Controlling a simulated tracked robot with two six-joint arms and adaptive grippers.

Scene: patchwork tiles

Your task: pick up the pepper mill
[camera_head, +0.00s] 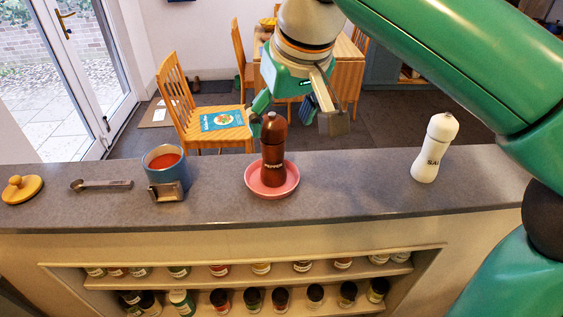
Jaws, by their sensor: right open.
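The pepper mill (273,152) is dark red-brown with a "PEPPER" label. It stands upright on a pink-red saucer (285,188) on the grey counter. My right gripper (292,112) comes down from above on the green arm, with its open fingers at the height of the mill's top. One finger shows just left of the mill's head and the other to its right. I cannot tell whether the fingers touch the mill. My left gripper is not in view.
A white salt mill (435,148) stands on the counter (345,185) at the right. A blue pot with red contents (164,164), a measuring spoon (100,185) and a wooden lid (22,189) are at the left. Jars fill shelves below. Chairs and a table stand behind.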

